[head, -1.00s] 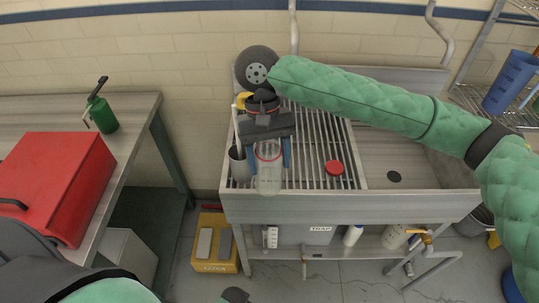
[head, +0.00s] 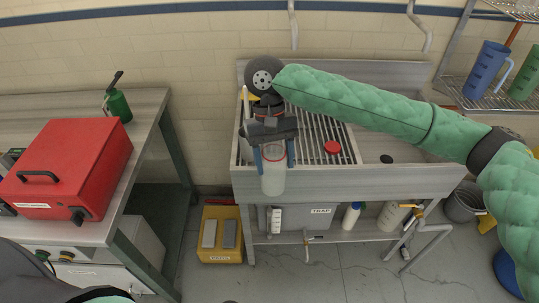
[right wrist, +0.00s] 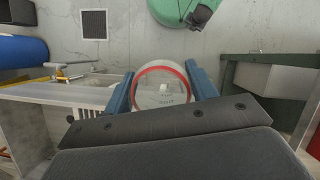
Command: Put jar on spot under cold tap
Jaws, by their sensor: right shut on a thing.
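My right gripper (head: 273,156) is shut on a clear jar (head: 272,181) with a red ring around its top. It holds the jar upright in front of the sink unit's front edge. In the right wrist view, the jar (right wrist: 162,88) sits between the two blue fingers. The sink unit (head: 345,182) has a slatted rack (head: 320,129) at left and a basin with a dark drain (head: 386,158) at right. Two grey pipes (head: 293,25) hang on the wall above; neither is readable as cold, and no marked spot is visible. My left gripper is not in view.
A red lid (head: 332,147) lies on the rack. A bench with a red case (head: 66,168) and a green can (head: 117,104) stands at left. A shelf with jugs (head: 487,69) is at right.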

